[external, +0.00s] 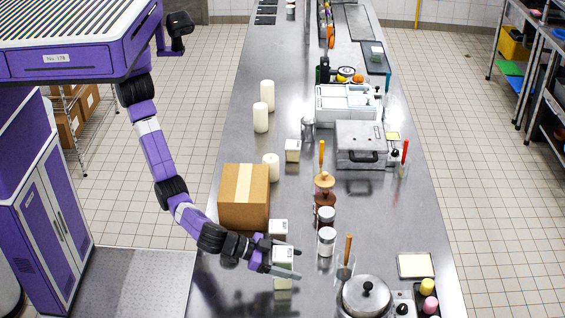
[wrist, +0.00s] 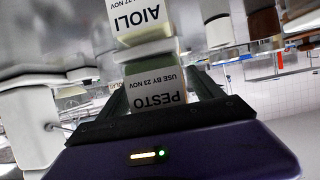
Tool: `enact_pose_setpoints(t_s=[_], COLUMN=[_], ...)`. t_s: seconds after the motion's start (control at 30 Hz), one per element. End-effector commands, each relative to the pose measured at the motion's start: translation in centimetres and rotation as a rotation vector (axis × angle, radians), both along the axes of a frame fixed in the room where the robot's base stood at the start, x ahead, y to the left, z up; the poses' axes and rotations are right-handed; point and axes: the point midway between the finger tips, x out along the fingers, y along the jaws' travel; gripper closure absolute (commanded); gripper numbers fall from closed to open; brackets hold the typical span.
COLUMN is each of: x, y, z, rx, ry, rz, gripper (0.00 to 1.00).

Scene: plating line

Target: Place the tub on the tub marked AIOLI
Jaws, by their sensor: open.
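The tub marked PESTO (wrist: 158,88) is between the fingers of my gripper (external: 286,261), and it also shows in the external view (external: 284,253). The tub marked AIOLI (wrist: 140,18) shows past it in the wrist view, where the labels are upside down. In the external view a lower tub (external: 283,284) is directly under the PESTO tub. The PESTO tub appears to rest upright on the AIOLI tub. My gripper is open, with a finger on either side of the PESTO tub; finger contact cannot be told.
Another white tub (external: 279,227) stands just behind the stack, beside a cardboard box (external: 244,199). Jars (external: 327,241) stand to the right. A pot (external: 367,297) is at the front right.

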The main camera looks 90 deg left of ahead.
Motion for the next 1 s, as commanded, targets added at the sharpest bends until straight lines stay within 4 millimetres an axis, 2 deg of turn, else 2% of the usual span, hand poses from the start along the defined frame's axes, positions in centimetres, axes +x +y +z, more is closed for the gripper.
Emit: enact_pose_setpoints(t_s=[0.1,0.17,0.5,0.7,1.0], x=[0.0,-0.8,-7.1,-9.9,-11.1], y=[0.0,-0.1,-0.1,-0.1,0.0], z=[0.5,0.5,3.1,4.3,4.9], rx=[0.000,-0.001,-0.001,-0.002,0.001], ry=[0.000,-0.001,-0.002,-0.001,0.000], rz=[0.000,-0.002,-0.003,-0.002,0.000], gripper=[0.24,0.24,0.24,0.24,0.24])
